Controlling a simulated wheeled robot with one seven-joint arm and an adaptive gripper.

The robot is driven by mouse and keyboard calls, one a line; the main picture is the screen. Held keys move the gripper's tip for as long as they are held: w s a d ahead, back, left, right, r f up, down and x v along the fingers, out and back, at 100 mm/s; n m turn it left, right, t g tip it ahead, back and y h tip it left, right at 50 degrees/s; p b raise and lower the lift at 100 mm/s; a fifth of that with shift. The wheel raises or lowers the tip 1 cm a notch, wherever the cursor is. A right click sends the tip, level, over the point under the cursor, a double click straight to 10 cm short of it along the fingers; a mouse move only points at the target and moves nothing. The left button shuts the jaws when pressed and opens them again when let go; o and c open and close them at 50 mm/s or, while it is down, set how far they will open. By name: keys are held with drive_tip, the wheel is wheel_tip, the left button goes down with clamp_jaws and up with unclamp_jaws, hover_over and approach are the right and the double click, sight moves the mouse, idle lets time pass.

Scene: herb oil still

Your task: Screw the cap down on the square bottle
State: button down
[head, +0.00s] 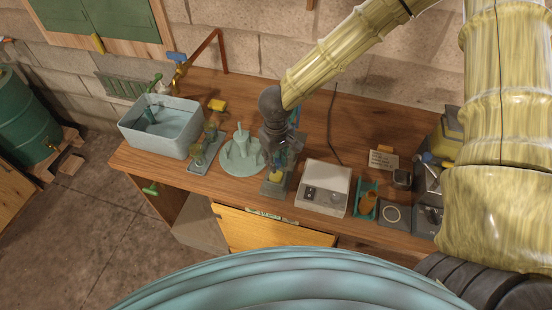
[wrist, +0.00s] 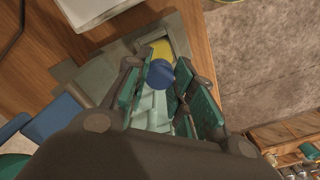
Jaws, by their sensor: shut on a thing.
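My gripper (head: 284,158) is over the middle of the workbench, pointing down. In the wrist view, my gripper (wrist: 159,76) has its teal-padded fingers closed around a round blue cap (wrist: 160,73). A yellow patch (wrist: 161,49) shows just beyond the cap, in a grey holder; it also shows in the head view (head: 275,177). I cannot make out the square bottle's outline, as my fingers and the cap hide that spot. Whether the cap sits straight or touches the bottle's neck cannot be told.
A pale round rack with pegs (head: 242,158) stands close left of my gripper. A white box with dials (head: 325,188) stands close right. A water-filled basin (head: 160,128) is farther left. The bench front edge is near; a blue part (wrist: 58,116) shows left in the wrist view.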

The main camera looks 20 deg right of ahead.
drive_tip(key=m, duration=0.7)
drive_tip(key=shift+m, duration=0.4)
drive_tip(key=m, duration=0.7)
drive_tip(key=c, duration=1.1)
unclamp_jaws()
drive_tip(key=shift+c, duration=0.5)
